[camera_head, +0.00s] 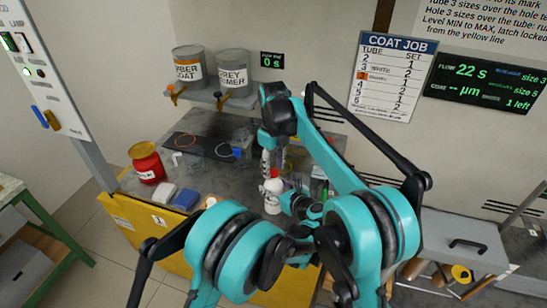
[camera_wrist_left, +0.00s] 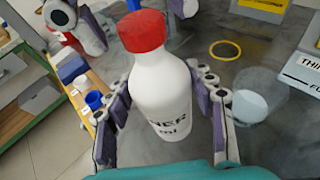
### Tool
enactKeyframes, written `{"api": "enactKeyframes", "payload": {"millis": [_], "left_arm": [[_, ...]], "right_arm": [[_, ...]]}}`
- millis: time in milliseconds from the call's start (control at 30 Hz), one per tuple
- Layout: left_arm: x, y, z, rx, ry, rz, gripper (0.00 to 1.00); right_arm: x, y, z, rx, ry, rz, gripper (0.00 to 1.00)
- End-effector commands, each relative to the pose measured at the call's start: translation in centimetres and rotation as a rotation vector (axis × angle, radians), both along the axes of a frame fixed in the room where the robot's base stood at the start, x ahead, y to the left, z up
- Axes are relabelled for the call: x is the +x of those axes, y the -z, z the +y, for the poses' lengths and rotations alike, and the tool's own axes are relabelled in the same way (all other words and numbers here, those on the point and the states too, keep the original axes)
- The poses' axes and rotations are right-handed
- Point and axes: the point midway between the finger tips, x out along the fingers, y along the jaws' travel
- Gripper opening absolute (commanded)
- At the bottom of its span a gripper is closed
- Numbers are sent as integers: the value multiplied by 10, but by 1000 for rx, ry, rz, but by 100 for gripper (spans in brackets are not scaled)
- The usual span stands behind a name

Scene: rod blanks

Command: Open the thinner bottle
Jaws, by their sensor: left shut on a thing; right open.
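The thinner bottle (camera_head: 272,203) is white with a red cap (camera_wrist_left: 141,31) and stands upright near the bench's front edge. In the left wrist view the bottle (camera_wrist_left: 160,85) shows partly readable black lettering ending in "NER". The cap is on it. My left gripper (camera_wrist_left: 163,88) is shut around the bottle's body, one finger on each side. My right gripper (camera_head: 268,166) comes down from above at the cap. It is open, its fingers partly in view behind and beside the cap in the left wrist view. Whether they touch the cap cannot be told.
A red jar (camera_head: 147,164) and a blue block (camera_head: 186,199) are on the bench to the left. A clear beaker (camera_wrist_left: 250,101) and a yellow ring (camera_wrist_left: 225,49) lie right of the bottle in the wrist view. Two tins (camera_head: 187,66) (camera_head: 233,72) stand on the shelf behind.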

Motion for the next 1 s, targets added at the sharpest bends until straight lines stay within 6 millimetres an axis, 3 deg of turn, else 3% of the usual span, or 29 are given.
{"api": "enactKeyframes", "payload": {"millis": [367, 533, 833, 1000], "left_arm": [[0, 1, 0, -1, 0, 0, 0], [0, 1, 0, -1, 0, 0, 0], [0, 0, 0, -1, 0, 0, 0], [0, 0, 0, -1, 0, 0, 0]], "right_arm": [[0, 8, 0, 0, -1, 0, 44], [0, 8, 0, 0, -1, 0, 1], [0, 8, 0, 0, -49, 0, 0], [0, 7, 0, 1, -356, 0, 0]]}}
